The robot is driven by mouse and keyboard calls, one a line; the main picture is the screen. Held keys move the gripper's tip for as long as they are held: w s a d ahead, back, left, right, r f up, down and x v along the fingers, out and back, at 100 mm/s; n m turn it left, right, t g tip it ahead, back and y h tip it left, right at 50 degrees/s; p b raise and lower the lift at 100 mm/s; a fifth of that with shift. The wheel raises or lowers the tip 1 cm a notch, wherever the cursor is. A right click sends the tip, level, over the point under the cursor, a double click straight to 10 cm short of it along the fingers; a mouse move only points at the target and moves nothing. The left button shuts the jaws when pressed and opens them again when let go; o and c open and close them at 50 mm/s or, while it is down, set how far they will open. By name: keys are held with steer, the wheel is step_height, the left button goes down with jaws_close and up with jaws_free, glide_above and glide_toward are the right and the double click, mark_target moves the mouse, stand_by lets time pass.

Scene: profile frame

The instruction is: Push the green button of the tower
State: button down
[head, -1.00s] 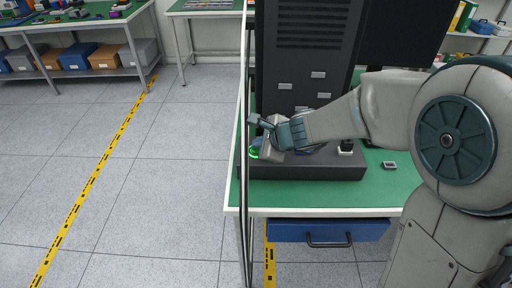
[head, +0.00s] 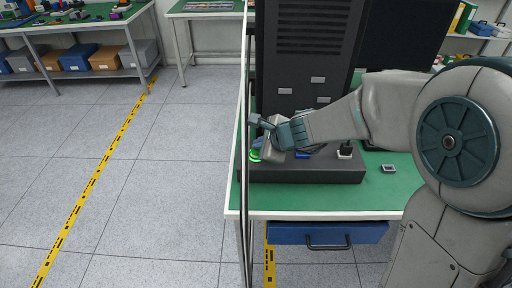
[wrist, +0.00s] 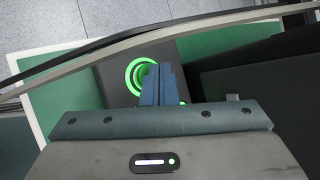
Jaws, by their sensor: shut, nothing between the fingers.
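The dark tower (head: 305,60) stands on the green-topped table, with a dark base box (head: 310,172) at its front. The green button (head: 255,155) is at the left end of that box and glows as a ring. In the wrist view the glowing green button (wrist: 138,76) lies just beyond and left of my fingertips. My gripper (head: 260,148) is shut and empty, at the button. In the wrist view its blue fingers (wrist: 157,72) overlap the ring's right part. I cannot tell whether they touch it.
A thin dark upright frame (head: 244,190) stands along the table's left edge, close to my gripper; a bar (wrist: 140,40) crosses the wrist view. A black switch (head: 345,150) is on the box's right. A small grey part (head: 388,168) lies on the table. The floor at left is clear.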

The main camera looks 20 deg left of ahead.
steer(key=shift+r+p, duration=1.95)
steer(key=shift+r, duration=0.7)
steer(key=s+d+r+n+h, duration=0.1)
steer(key=s+d+n+h, duration=0.1)
steer(key=s+d+n, duration=0.3)
steer(key=s+d+r+n+g+h, duration=0.1)
steer(key=s+d+n+h, duration=0.2)
steer(key=d, duration=1.1)
steer(key=s+d+r+n+g+h, duration=0.1)
steer(key=s+d+r+n+h, duration=0.1)
steer(key=s+d+n, duration=0.6)
steer(key=s+d, duration=0.1)
steer(key=s, duration=0.2)
steer(key=shift+d+h, duration=0.3)
